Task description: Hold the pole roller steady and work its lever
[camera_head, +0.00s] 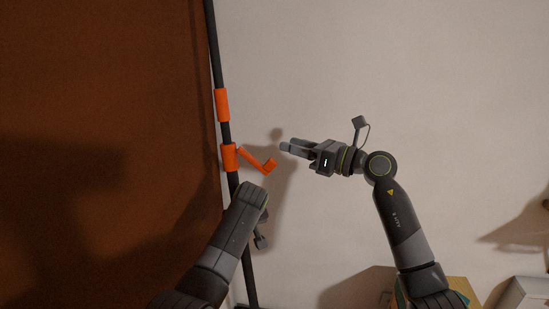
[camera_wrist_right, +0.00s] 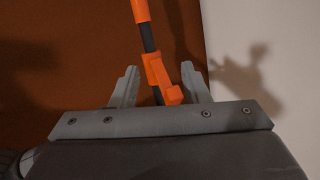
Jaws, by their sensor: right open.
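The pole roller is a dark upright pole (camera_head: 217,60) with an orange sleeve (camera_head: 222,105) and an orange collar (camera_head: 229,157) below it. An orange lever (camera_head: 258,162) sticks out to the right from the collar. My right gripper (camera_head: 284,148) is open to the right of the lever, apart from it. In the right wrist view the lever (camera_wrist_right: 172,95) shows between the open fingers (camera_wrist_right: 158,85), beyond them. My left arm reaches up to the pole below the collar. Its fingers are hidden behind its own wrist, so its hold on the pole cannot be seen.
A brown sheet (camera_head: 100,120) fills the left side behind the pole. A pale wall (camera_head: 420,70) lies behind my right arm. A yellowish box (camera_head: 460,288) and a pale box (camera_head: 524,293) stand at the lower right. The space around my right gripper is clear.

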